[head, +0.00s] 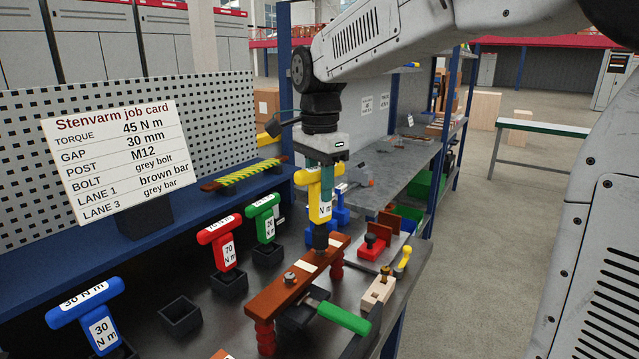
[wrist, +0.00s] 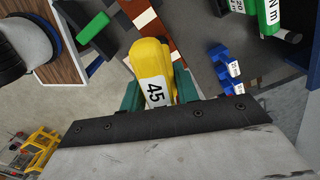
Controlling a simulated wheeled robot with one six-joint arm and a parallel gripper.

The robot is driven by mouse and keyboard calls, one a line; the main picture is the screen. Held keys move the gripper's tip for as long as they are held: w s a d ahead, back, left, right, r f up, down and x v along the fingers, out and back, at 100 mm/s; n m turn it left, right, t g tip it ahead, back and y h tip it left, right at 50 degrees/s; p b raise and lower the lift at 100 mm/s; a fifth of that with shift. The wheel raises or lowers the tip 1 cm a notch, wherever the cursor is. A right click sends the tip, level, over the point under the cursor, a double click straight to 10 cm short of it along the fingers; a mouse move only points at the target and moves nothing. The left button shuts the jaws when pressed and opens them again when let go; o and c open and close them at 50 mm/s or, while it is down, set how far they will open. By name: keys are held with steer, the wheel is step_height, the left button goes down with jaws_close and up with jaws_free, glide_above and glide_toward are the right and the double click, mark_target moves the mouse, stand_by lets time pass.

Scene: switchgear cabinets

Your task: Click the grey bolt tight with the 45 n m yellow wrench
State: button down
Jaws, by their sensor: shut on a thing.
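My gripper (head: 326,180) is shut on the yellow wrench (head: 320,205) and holds it upright. In the wrist view, the wrench's yellow handle (wrist: 150,62) with a label reading 45 sits between the green fingers of my gripper (wrist: 158,88). The wrench's dark lower end is at the far part of the brown bar (head: 262,302); I cannot tell whether it touches a bolt there, as it hides that spot. A grey bolt (head: 290,279) stands on the nearer part of the bar, apart from the wrench. The bar rests on red posts.
Red (head: 222,245), green (head: 264,218) and blue (head: 88,312) wrenches stand in holders on the left. An empty black holder (head: 180,318) is between. A green-handled tool (head: 340,317) lies by the bar. The job card (head: 115,160) reads 45 N m, grey bolt.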

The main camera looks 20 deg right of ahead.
steer(key=shift+f, duration=0.75)
stand_by(0.4)
steer(key=shift+m, duration=0.3)
steer(key=shift+m, duration=3.7)
steer(key=n, duration=0.4)
steer(key=shift+n, duration=2)
